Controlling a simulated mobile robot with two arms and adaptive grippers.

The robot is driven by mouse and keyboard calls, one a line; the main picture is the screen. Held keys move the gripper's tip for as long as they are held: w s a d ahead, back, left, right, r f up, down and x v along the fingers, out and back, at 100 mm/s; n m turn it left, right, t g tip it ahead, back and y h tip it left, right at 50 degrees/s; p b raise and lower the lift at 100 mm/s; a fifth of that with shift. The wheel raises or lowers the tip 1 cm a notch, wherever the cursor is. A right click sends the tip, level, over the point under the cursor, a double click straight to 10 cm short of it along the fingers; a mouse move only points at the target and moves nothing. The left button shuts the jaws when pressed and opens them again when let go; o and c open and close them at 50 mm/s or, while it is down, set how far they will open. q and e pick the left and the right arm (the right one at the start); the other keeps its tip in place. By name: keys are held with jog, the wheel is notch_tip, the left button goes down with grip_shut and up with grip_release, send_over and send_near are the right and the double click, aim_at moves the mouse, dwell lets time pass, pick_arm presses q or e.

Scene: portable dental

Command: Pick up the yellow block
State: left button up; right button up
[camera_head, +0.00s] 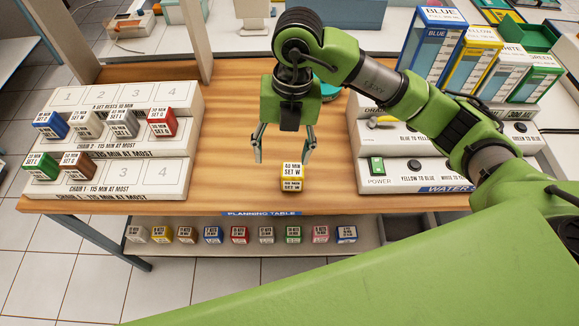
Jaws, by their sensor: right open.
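The yellow block (291,177), with a white label reading "SET W", stands alone on the wooden planning table near its front edge. My right gripper (283,154) hangs just above and behind the block, pointing down. Its two fingers are spread apart with nothing between them, one to each side of the block in the picture. I cannot tell how high the fingertips are above the table. My left gripper does not show.
A stepped white rack (125,150) with blue, white, grey, red, green and brown blocks stands at left. A white unit with a power switch (400,181) and coloured boxes (470,60) stand at right. Several small blocks line a lower shelf (205,250). Bare wood surrounds the yellow block.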

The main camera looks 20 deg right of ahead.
aim_at(293, 169)
jog(key=d, duration=0.1)
jog(key=w+d+h, duration=0.1)
jog(key=d, duration=0.1)
jog(key=shift+m, duration=0.4)
notch_tip(293, 169, down, 7)
jog(key=shift+f+p, duration=0.1)
jog(key=shift+p, duration=0.55)
jog(key=f+p, duration=0.1)
jog(key=f, duration=0.4)
jog(key=shift+w+a+f+p, duration=0.15)
jog(key=shift+a+p, duration=0.05)
jog(key=shift+p, duration=0.2)
jog(key=shift+f, duration=0.3)
jog(key=c, duration=1.2)
